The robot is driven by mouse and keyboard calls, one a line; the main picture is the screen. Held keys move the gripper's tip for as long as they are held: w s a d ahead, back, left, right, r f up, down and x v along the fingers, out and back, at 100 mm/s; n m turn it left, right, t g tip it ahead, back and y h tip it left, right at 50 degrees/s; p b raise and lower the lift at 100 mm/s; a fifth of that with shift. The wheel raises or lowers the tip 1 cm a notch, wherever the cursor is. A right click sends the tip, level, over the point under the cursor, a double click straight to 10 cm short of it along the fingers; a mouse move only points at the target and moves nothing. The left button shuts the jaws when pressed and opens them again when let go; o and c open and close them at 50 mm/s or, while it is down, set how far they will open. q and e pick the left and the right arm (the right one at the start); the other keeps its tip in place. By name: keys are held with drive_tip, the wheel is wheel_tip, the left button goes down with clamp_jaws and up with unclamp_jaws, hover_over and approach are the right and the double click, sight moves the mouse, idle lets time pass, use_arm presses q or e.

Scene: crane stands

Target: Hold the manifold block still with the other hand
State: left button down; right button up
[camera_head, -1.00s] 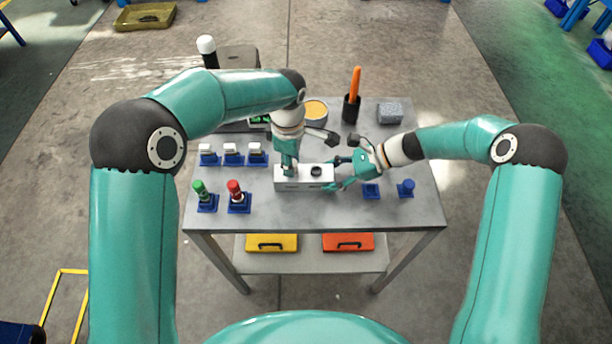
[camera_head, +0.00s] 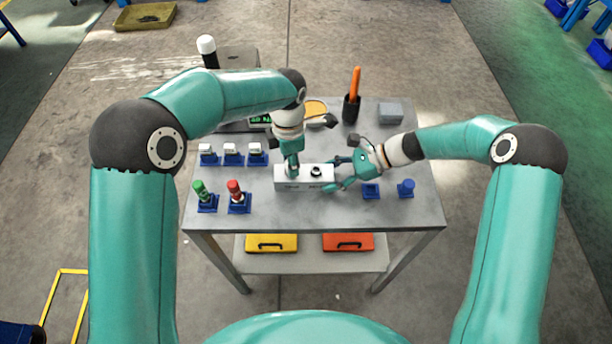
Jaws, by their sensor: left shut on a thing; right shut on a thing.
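The white manifold block (camera_head: 304,184) lies on the grey table, with a dark round fitting (camera_head: 316,171) on its top right. My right gripper (camera_head: 338,182) is shut on the right end of the block from the side. My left gripper (camera_head: 292,172) points down onto the left part of the block's top. It is shut on a small part there, which its fingers hide almost wholly.
Red (camera_head: 236,190) and green (camera_head: 201,191) capped parts stand in blue holders at the front left. Several white-topped holders (camera_head: 231,152) stand behind them. Blue holders (camera_head: 371,191) sit right of the block. A black cup (camera_head: 351,109) with an orange-handled tool stands behind.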

use_arm(q)
drive_tip(key=n, duration=0.3)
drive_tip(key=shift+w+r+n, duration=0.1)
drive_tip(key=shift+r+n, duration=0.05)
drive_tip(key=shift+n, duration=0.25)
drive_tip(key=c, duration=0.7)
unclamp_jaws()
drive_tip(key=shift+c, duration=1)
